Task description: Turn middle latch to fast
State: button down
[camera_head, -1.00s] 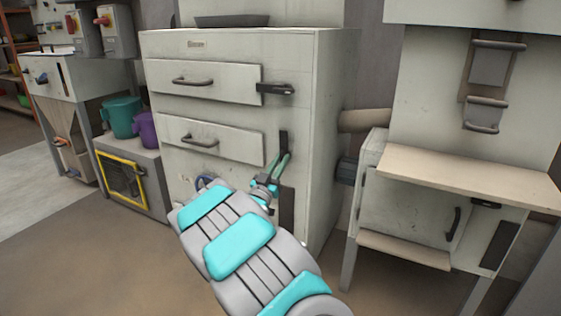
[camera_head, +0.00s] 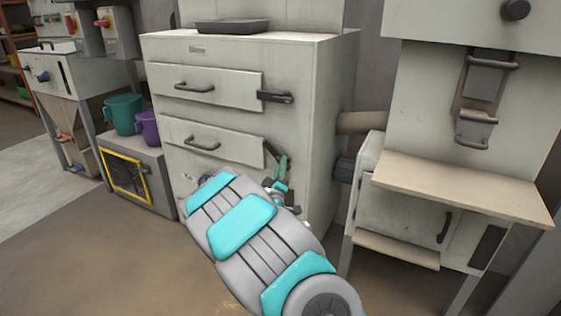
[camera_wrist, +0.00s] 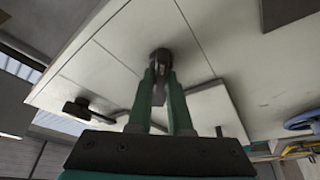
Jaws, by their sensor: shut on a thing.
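The middle latch (camera_head: 270,149) is a dark handle at the right end of the second drawer (camera_head: 213,143) on the pale cabinet. It is tilted, its upper end leaning left. My gripper (camera_head: 281,164) has its green fingers shut on the latch's lower part. In the wrist view the fingers (camera_wrist: 161,88) close around the dark latch (camera_wrist: 161,58), whose far end shows beyond the tips. The top drawer's latch (camera_head: 275,97) lies horizontal. My arm hides most of the lowest drawer.
A tray (camera_head: 232,26) sits on the cabinet. A bench with a pale top (camera_head: 460,187) stands to the right. Teal (camera_head: 122,114) and purple (camera_head: 148,126) buckets stand left on a low box with a yellow-framed grille (camera_head: 125,177). Floor is open at the front left.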

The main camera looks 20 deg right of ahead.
jog(key=n+y, duration=0.1)
jog(key=n, duration=0.3)
jog(key=n+g+y, duration=0.1)
jog(key=n+y, duration=0.1)
jog(key=n, duration=0.2)
jog(key=shift+a+n, duration=0.1)
jog(key=shift+n, duration=0.4)
jog(key=c, duration=0.8)
grip_release()
jog(key=shift+c, duration=0.2)
jog(key=b+v, duration=0.6)
jog(key=v, duration=0.1)
jog(key=shift+s+a, duration=0.2)
jog(key=shift+s, duration=0.05)
